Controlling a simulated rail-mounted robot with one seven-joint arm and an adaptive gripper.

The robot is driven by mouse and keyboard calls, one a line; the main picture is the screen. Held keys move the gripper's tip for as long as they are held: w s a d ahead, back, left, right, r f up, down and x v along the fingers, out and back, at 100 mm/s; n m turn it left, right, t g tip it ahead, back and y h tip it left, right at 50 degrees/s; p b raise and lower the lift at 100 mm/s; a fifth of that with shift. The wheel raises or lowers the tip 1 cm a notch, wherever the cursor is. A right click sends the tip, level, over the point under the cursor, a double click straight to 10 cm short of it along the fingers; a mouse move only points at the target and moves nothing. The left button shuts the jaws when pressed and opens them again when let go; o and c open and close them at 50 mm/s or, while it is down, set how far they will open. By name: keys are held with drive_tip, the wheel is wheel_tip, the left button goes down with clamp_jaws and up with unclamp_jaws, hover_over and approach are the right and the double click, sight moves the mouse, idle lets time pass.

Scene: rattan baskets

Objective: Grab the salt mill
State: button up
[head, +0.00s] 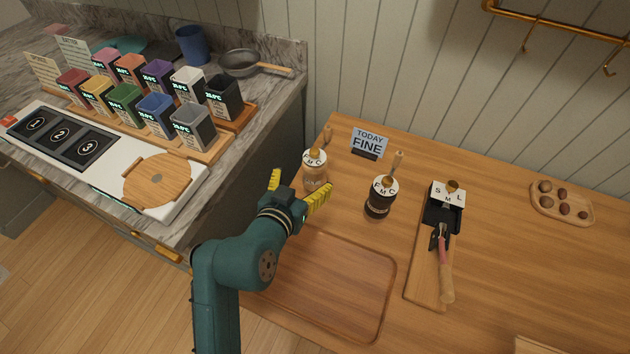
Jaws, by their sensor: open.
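Two mills with white tops marked F, M, C stand upright on the wooden table. The pale wooden mill (314,177) is on the left, and the dark mill (380,206) is to its right. I take the pale one as the salt mill, but the lettering on its body is too small to read surely. My gripper (298,187), with yellow fingers, is open and empty just in front and left of the pale mill. One finger overlaps the pale mill's lower part in the picture; I cannot tell if they touch.
A wooden tray (375,255) lies in front of the mills. A board (421,285) with a dark S-M-L holder (450,194) and a wooden-handled tool is to the right. A "TODAY FINE" sign (367,143) stands behind. A counter with several coloured containers is at left.

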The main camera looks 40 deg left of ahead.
sight(315, 164)
drive_tip(key=b+x, duration=0.2)
drive_tip(key=x, duration=0.6)
drive_tip(key=shift+w+a+b, duration=0.1)
drive_tip(key=shift+w+b, duration=0.25)
drive_tip(key=shift+c, duration=0.5)
